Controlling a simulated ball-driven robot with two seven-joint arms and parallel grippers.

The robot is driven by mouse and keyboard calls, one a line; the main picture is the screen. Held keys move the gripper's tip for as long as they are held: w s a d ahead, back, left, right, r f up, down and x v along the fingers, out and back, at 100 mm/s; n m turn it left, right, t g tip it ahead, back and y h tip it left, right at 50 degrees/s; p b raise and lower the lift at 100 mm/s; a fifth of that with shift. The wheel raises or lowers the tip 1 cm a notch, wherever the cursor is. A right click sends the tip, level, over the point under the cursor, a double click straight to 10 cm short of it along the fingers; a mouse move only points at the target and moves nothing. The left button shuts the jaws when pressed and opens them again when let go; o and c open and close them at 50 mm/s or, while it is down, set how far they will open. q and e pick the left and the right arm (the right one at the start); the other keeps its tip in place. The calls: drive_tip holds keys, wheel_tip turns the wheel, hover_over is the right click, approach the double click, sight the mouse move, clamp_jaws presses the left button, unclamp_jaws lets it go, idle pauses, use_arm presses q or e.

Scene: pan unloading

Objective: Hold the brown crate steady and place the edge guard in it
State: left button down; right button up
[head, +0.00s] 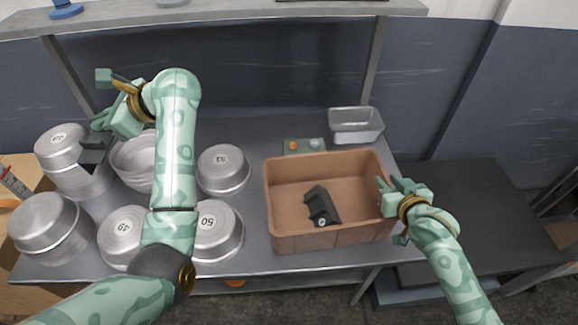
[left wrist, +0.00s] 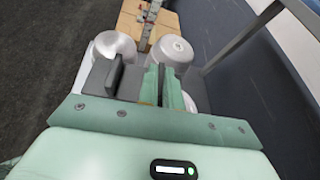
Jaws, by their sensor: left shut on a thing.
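The brown crate (head: 290,242) stands on the metal table, right of the pans. One dark grey edge guard (head: 320,204) lies tilted inside it. My left gripper (head: 98,128) is at the far left over the pans, shut on another dark edge guard (head: 92,153). This guard also shows beside the green fingers in the left wrist view (left wrist: 128,82). My right gripper (head: 390,185) is at the crate's right wall, its fingers close to the rim. Whether they clamp the wall is not clear.
Several round metal pans (head: 222,168) stand on the left half of the table, some stacked. A grey loaf tin (head: 356,125) and a small green panel (head: 304,146) with knobs are behind the crate. A shelf (head: 230,14) spans above the table's back.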

clamp_jaws()
idle(1.5)
